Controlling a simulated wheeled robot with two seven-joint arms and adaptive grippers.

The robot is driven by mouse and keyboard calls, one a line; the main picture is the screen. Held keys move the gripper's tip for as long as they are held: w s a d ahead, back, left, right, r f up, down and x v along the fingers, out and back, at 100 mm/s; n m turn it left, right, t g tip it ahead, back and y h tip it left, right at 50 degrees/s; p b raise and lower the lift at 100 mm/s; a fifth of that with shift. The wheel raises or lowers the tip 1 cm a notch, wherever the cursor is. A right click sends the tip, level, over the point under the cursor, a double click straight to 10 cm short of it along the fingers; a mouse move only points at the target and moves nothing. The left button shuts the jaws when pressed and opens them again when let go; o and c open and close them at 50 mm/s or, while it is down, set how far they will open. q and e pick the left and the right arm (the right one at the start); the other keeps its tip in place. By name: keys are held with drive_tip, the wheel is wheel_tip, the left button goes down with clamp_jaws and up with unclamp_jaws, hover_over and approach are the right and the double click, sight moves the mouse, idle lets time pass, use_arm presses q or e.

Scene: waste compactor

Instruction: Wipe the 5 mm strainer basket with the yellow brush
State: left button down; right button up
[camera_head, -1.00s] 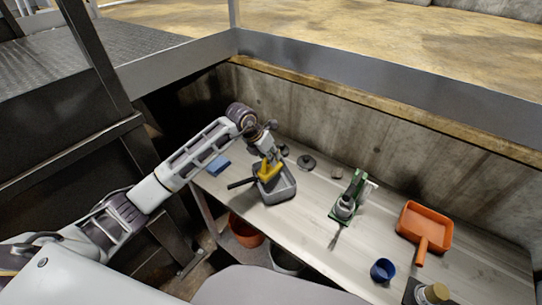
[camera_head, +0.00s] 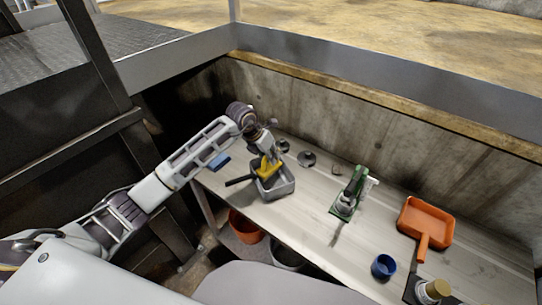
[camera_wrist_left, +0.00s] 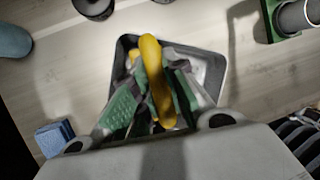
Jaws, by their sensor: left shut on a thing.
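My left gripper (camera_head: 265,157) is shut on the yellow brush (camera_head: 268,168), above a grey open container (camera_head: 285,189) with a black handle (camera_head: 239,181). This container may be the strainer basket; no mesh or size marking is readable. In the left wrist view, the brush's curved yellow handle (camera_wrist_left: 152,62) lies between the green-padded fingers (camera_wrist_left: 150,112). The grey rim (camera_wrist_left: 218,72) surrounds them on several sides. The brush's lower end is hidden, so I cannot tell whether it touches the container's inside. My right gripper is not in view.
A blue block (camera_head: 219,161) lies left of the container. Dark round pieces (camera_head: 307,159) lie behind it. A green-based device (camera_head: 347,198), an orange dustpan (camera_head: 424,222), a blue cup (camera_head: 383,267) and a tan-lidded jar (camera_head: 436,290) stand to the right. A concrete wall (camera_head: 370,135) closes the back.

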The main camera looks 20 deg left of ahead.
use_arm(q)
drive_tip(key=shift+f, duration=0.25)
drive_tip(key=shift+f+b, duration=0.65)
idle(0.7)
drive_tip(key=shift+s, duration=0.1)
drive_tip(key=shift+s+d+p, duration=0.45)
drive_tip(key=shift+s+d, duration=0.9)
drive_tip(key=shift+s, duration=0.25)
drive_tip(key=shift+w+a, duration=0.15)
drive_tip(key=shift+w, duration=0.05)
drive_tip(key=shift+w+a+f+b, duration=0.15)
drive_tip(key=shift+w+a+b, duration=0.75)
drive_tip(key=shift+w+a, duration=0.45)
drive_tip(key=shift+d, duration=0.1)
drive_tip(key=shift+w+d, duration=0.15)
